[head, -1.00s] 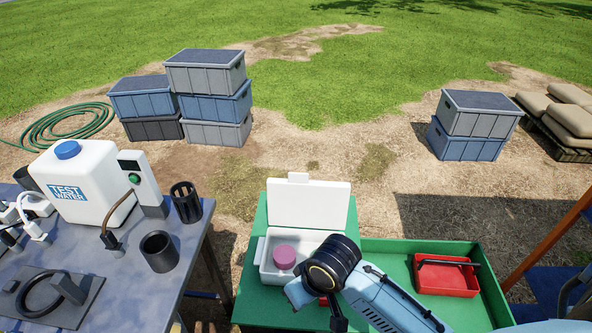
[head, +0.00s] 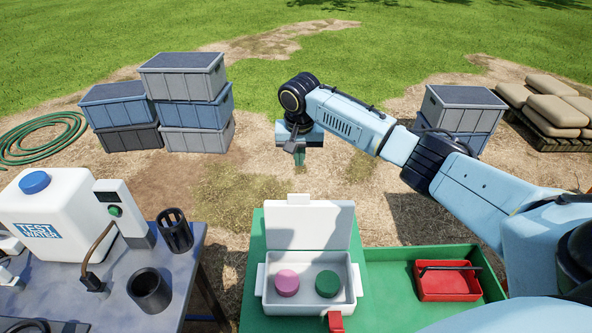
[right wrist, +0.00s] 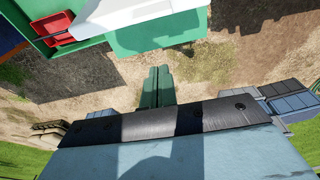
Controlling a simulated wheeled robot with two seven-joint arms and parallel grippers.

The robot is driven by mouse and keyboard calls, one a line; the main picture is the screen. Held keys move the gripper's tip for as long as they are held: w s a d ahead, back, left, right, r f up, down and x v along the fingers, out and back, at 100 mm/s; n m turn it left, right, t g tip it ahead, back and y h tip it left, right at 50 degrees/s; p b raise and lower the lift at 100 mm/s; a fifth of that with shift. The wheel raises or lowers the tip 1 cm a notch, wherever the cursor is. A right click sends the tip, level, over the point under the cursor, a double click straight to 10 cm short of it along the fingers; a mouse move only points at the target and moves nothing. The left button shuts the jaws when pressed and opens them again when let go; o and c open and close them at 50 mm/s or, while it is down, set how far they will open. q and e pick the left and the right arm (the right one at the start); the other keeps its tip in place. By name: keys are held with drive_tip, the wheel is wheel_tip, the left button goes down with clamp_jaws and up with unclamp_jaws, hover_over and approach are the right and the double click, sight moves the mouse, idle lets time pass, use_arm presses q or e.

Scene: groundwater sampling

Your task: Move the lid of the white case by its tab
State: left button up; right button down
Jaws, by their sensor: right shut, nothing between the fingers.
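The white case (head: 262,281) stands on the green table with its lid (head: 308,226) open and upright at the back. The lid's tab (head: 298,198) sticks up from the lid's top edge. A pink round piece (head: 286,283) and a green round piece (head: 327,283) lie inside the case. My right gripper (head: 299,160) is shut and empty, pointing down, above and beyond the tab in the head view, apart from it. Its green fingers (right wrist: 157,86) are together in the right wrist view. My left gripper is not in view.
The green table (head: 383,309) carries a red box (head: 447,283) at the right. A grey table (head: 196,273) at the left holds a white test-water tank (head: 62,215) and black cup holders. Stacked crates (head: 190,76) stand behind on open ground.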

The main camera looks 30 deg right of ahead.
drive_tip(key=shift+s+a+f+p, duration=0.25)
drive_tip(key=shift+s+f+p, duration=0.2)
drive_tip(key=shift+f, duration=0.95)
drive_tip(key=shift+s+a+f+p, duration=0.3)
drive_tip(key=shift+f+p, duration=0.2)
drive_tip(key=shift+f, duration=0.85)
drive_tip(key=shift+s+a+f+p, duration=0.2)
drive_tip(key=shift+s+f+p, duration=0.25)
drive_tip(key=shift+f, duration=0.95)
